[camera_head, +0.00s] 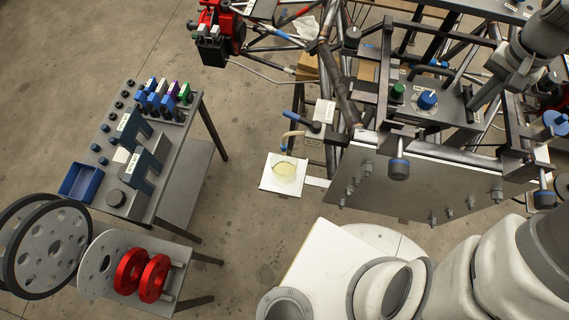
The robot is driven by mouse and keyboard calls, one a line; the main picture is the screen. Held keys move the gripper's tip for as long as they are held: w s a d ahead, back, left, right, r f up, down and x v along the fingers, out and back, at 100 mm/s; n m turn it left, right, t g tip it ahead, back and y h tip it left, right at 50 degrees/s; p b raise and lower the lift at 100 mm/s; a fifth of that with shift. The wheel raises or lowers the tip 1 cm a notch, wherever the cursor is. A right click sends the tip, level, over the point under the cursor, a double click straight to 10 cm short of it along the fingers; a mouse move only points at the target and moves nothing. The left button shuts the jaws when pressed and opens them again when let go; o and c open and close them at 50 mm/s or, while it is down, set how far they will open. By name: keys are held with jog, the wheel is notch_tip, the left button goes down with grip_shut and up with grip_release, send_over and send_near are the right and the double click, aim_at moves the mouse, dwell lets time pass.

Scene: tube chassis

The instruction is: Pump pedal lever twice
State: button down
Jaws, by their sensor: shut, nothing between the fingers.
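The tube chassis (341,85) fills the upper right, with a dark-framed unit on it. I cannot tell for certain which part is the pedal lever. A dark bar with a blue end (437,64) lies across this unit, left of my gripper (475,105). A green knob (397,91) and a blue knob (427,100) sit on its plate. A short blue-handled lever (296,118) sticks out of the chassis at the left. My gripper reaches down-left over the unit from the upper right; its fingers are shut and empty. Contact with any part is unclear.
A grey bench (165,165) at the left holds coloured blocks and a blue bin (81,181). Wheels and red discs (153,278) stand below it. Floor between bench and chassis is clear.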

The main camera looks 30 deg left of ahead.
jog(key=shift+w+a+r+p, duration=0.1)
jog(key=shift+w+r+p, duration=0.05)
jog(key=shift+r+p, duration=0.65)
jog(key=shift+w+r+p, duration=0.2)
jog(key=shift+r+p, duration=0.35)
jog(key=shift+r, duration=0.5)
jog(key=shift+w+a+r+p, duration=0.1)
jog(key=shift+w+r+p, duration=0.05)
jog(key=shift+r+p, duration=0.65)
jog(key=shift+r, duration=0.1)
notch_tip(320, 180, up, 5)
jog(key=p, duration=0.3)
jog(key=shift+p, duration=0.3)
jog(key=s+r+n+t, duration=0.1)
jog(key=s+r+t, duration=0.1)
jog(key=s+r, duration=0.4)
jog(key=s+r+n+t, duration=0.1)
jog(key=s+r+t, duration=0.2)
jog(key=s+r, duration=0.4)
jog(key=s, duration=0.7)
jog(key=shift+s+r+t, duration=0.25)
jog(key=shift+t, duration=0.05)
